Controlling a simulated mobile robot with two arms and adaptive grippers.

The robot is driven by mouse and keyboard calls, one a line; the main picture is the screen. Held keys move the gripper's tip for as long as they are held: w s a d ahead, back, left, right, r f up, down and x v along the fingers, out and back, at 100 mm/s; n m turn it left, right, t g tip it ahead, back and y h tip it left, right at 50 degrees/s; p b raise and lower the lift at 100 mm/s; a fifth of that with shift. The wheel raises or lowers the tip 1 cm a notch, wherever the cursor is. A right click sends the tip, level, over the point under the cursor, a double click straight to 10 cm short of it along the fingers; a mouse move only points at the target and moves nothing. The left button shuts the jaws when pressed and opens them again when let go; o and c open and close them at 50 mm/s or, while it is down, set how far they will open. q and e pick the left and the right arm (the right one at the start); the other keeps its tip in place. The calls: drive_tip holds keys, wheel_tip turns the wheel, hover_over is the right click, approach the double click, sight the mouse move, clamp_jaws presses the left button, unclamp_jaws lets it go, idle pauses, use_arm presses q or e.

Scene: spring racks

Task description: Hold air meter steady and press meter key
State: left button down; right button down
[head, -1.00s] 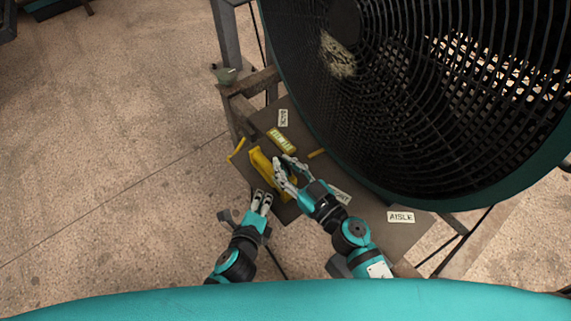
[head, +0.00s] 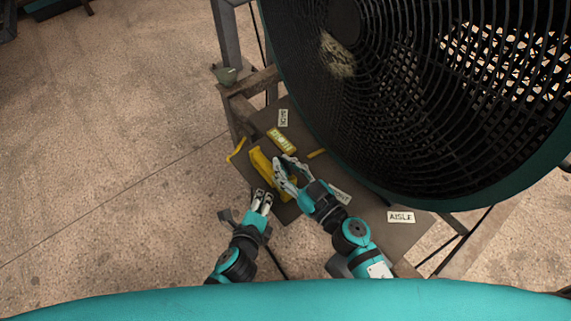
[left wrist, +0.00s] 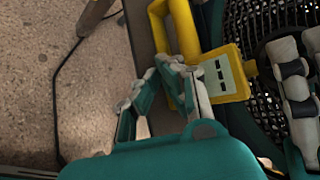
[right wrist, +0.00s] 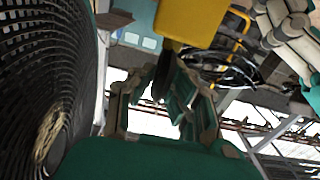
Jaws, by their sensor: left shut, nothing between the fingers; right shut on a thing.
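The yellow air meter (head: 261,162) is above the dark board under the big fan in the head view. In the left wrist view its pale face with dark keys (left wrist: 220,74) shows, and its yellow body also shows in the right wrist view (right wrist: 190,22). My right gripper (head: 280,172) is shut on the meter from the right, its fingers covering part of it. My left gripper (head: 262,192) is shut and empty, just below the meter. In the left wrist view its fingertips (left wrist: 172,68) are close to the left of the key face; contact cannot be told.
The large fan (head: 420,90) with a dark grille looms over the right side. The dark board (head: 365,218) carries an AISLE card (head: 401,217), another pale card (head: 283,117) and a yellow label (head: 281,140). A bent yellow piece (head: 237,151) is at its left edge. Open floor lies left.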

idle(0.4)
use_arm(q)
drive_tip(key=shift+w+d, duration=0.3)
drive_tip(key=shift+d, duration=0.1)
idle(0.4)
drive_tip(key=shift+s+a, duration=0.3)
drive_tip(key=shift+a, duration=0.1)
drive_tip(key=s+a, duration=0.3)
drive_tip(key=a, duration=0.2)
drive_tip(key=shift+s, duration=0.3)
drive_tip(key=shift+d, duration=0.1)
idle(0.6)
